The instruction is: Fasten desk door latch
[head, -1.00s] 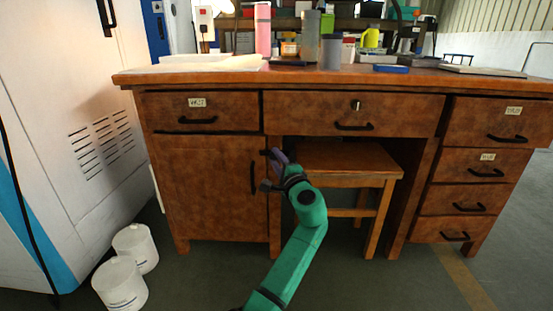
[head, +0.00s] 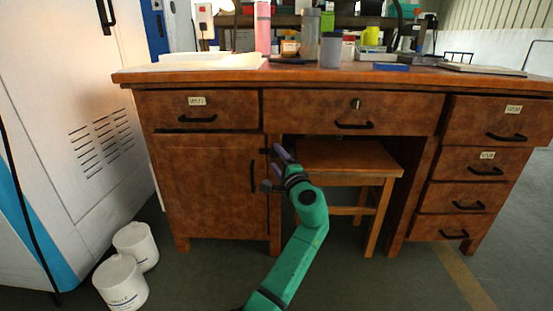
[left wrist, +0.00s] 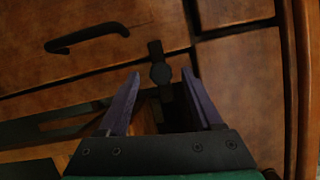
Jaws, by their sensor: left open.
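The wooden desk's left door (head: 210,185) sits closed below the left drawer, with a dark vertical handle (head: 252,177) near its right edge. A small black latch (head: 266,151) is at that door's upper right edge. In the left wrist view the latch (left wrist: 160,73) has a round knob and a short bar lying across the dark line at the door's edge. My left gripper (head: 275,169) is in front of the door's right edge. Its purple fingers (left wrist: 161,75) are open and spread, with the latch showing between their tips; contact cannot be told. My right gripper is not in view.
A wooden stool (head: 345,157) stands in the knee space, right of my left gripper. Two white tubs (head: 120,283) are on the floor at left, beside a white cabinet (head: 80,110). Bottles and containers stand on the desktop (head: 300,75).

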